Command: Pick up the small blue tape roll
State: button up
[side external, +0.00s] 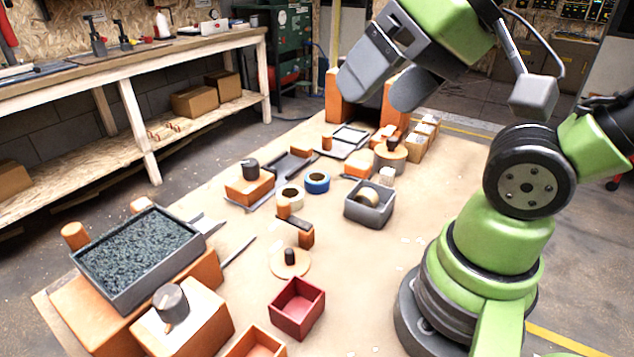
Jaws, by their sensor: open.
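The small blue tape roll (317,183) lies flat near the middle of the table (385,285), beside a cream tape roll (290,196). A grey square box (367,207) stands to its right with a pale roll inside. My gripper (383,97) is high above the far part of the table, up and to the right of the blue roll. Its two grey fingers are apart with nothing seen between them. The blue roll is not hidden.
An orange block with a dark knob (250,184) stands left of the roll. Orange arch posts (337,98) rise at the back. A red box (297,308) and a gravel tray (139,259) are in front. Bare table shows between the grey and red boxes.

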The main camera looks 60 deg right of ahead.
jog(key=n+g+h, duration=0.2)
jog(key=n+g, duration=0.5)
jog(key=n, duration=0.3)
send_over(319, 178)
jog(key=a, duration=0.1)
jog(key=f, duration=2.5)
jog(key=shift+s+a+f, duration=0.2)
jog(key=shift+s, duration=0.05)
jog(key=f, duration=0.5)
jog(key=shift+s+f, duration=0.2)
jog(key=shift+f, duration=0.1)
